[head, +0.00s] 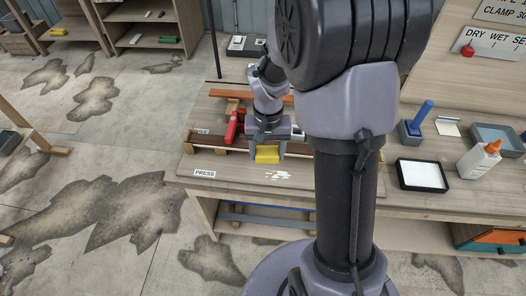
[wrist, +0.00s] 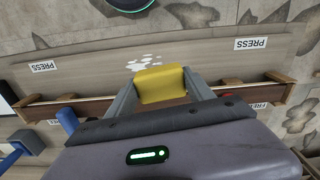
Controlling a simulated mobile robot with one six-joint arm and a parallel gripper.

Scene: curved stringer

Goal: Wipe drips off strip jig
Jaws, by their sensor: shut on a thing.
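My gripper (head: 267,150) is shut on a yellow sponge (head: 267,155). The sponge shows between the two grey fingers in the wrist view (wrist: 163,85). The strip jig (head: 206,144) is a long dark brown strip with pale wooden end blocks; it runs behind the fingers in the wrist view (wrist: 60,110). White drips (head: 278,175) lie on the wood surface just in front of the jig. I cannot tell whether the sponge touches the wood. My arm hides part of the jig.
A red clamp (head: 232,126) stands at the jig. A PRESS label (head: 204,173) lies near the bench's front edge. To the right are a white pad in a black tray (head: 422,175), a glue bottle (head: 480,160) and a blue-handled tool (head: 422,115). Bare wood surrounds the drips.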

